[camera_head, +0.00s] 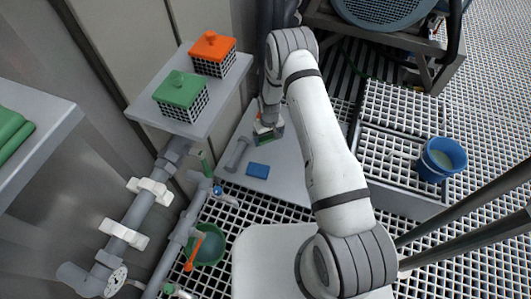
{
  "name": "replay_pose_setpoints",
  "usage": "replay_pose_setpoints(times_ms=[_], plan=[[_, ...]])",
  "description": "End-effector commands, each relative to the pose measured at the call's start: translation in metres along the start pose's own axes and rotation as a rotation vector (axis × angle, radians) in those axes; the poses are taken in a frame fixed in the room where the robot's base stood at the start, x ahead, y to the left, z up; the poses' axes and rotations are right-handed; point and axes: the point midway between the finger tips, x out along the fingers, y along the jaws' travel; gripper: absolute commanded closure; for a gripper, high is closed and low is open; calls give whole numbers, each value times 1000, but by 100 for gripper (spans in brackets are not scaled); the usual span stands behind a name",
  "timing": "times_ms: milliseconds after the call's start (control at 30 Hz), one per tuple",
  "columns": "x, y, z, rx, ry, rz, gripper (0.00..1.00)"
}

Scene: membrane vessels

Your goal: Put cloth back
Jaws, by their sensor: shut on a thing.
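My gripper (268,128) is low over the grey table (287,182), at the far side of my white arm. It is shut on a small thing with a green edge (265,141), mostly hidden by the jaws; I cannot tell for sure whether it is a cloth. A folded or rolled green cloth (14,130) lies on the grey shelf (50,112) at the left edge. A flat blue piece (258,170), a cloth or sponge, lies on the table in front of my gripper.
A grey dumbbell-shaped part (237,154) lies left of the blue piece. A wall shelf (150,112) holds green-lidded (181,91) and orange-lidded (213,48) baskets. Pipes with white clamps (150,190) run at left. A blue bucket (441,158) stands on grating at right.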

Motion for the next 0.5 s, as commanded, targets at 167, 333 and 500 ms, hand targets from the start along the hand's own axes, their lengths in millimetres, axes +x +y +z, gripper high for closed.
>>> replay_pose_setpoints(times_ms=[167, 333, 500], plan=[[31, -1, 1, -2, -3, 0, 28], [60, -1, 1, -2, -1, 0, 28], [75, -1, 0, -2, -1, 0, 28]])
